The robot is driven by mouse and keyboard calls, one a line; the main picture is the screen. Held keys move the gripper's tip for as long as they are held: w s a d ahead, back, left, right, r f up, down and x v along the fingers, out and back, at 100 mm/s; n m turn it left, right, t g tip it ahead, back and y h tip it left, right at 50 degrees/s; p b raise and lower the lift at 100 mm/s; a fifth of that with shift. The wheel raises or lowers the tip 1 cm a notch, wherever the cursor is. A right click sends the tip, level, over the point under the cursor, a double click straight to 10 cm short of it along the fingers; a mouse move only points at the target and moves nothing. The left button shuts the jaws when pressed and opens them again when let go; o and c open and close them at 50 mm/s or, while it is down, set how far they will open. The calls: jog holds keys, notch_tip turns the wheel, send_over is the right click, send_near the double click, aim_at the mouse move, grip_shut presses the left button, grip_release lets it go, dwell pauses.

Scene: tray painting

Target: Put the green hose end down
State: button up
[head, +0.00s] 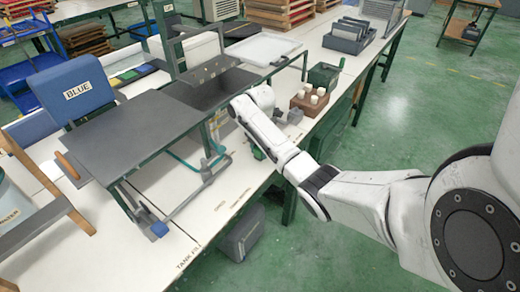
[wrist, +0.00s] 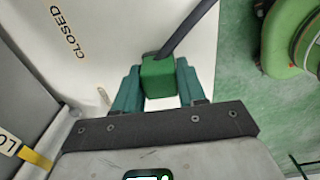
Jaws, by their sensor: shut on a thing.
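In the wrist view my gripper (wrist: 157,72) is shut on the green hose end (wrist: 158,80). The hose end is a green block held between the two teal fingers. A dark hose (wrist: 188,28) runs from it toward the top right. Behind it is a white surface (wrist: 125,45); I cannot tell whether the hose end touches it. In the head view my arm reaches over the white bench, and the gripper and hose end cannot be made out clearly.
The wrist view shows a "CLOSED" label (wrist: 68,32) at upper left and a green coil (wrist: 280,48) at right. In the head view, a brown block with white pieces (head: 310,101), a green bin (head: 323,76) and a dark tray rack (head: 350,36) stand beyond my arm.

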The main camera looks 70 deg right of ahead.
jog(key=shift+f, duration=0.15)
jog(key=o, duration=1.1)
